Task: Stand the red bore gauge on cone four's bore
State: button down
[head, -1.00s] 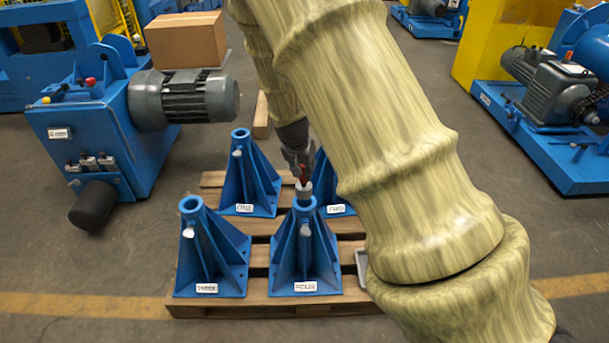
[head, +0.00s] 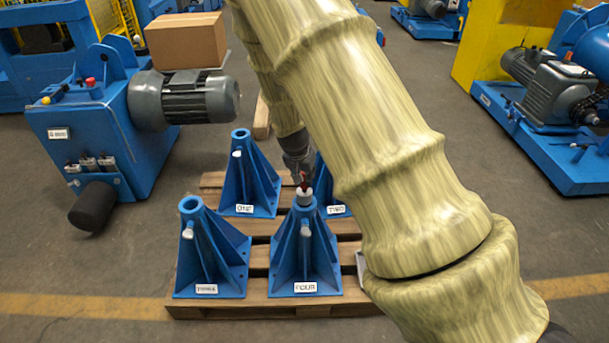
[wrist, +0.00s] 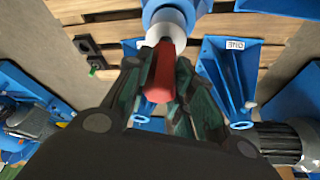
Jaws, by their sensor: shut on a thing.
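My gripper (head: 301,178) is shut on the red bore gauge and stands over cone four. The gauge's red grip (wrist: 160,75) shows between the fingers in the wrist view, with a pale round collar (wrist: 166,32) below it. In the head view the red part (head: 304,186) is small and the pale collar (head: 304,197) is right at the top of cone four (head: 305,255), upright and in line with it. The collar hides the bore, so I cannot tell how far the gauge is in. Cone four's blue top (wrist: 180,8) also shows in the wrist view.
Cone three (head: 208,255) stands to the left, cone one (head: 247,180) behind left, and cone two (head: 330,185) behind right, partly hidden by my arm. All stand on a wooden pallet (head: 258,258). A blue machine with a grey motor (head: 185,97) stands at the left.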

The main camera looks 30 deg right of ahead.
jog(key=shift+f, duration=0.5)
jog(key=c, duration=1.2)
grip_release()
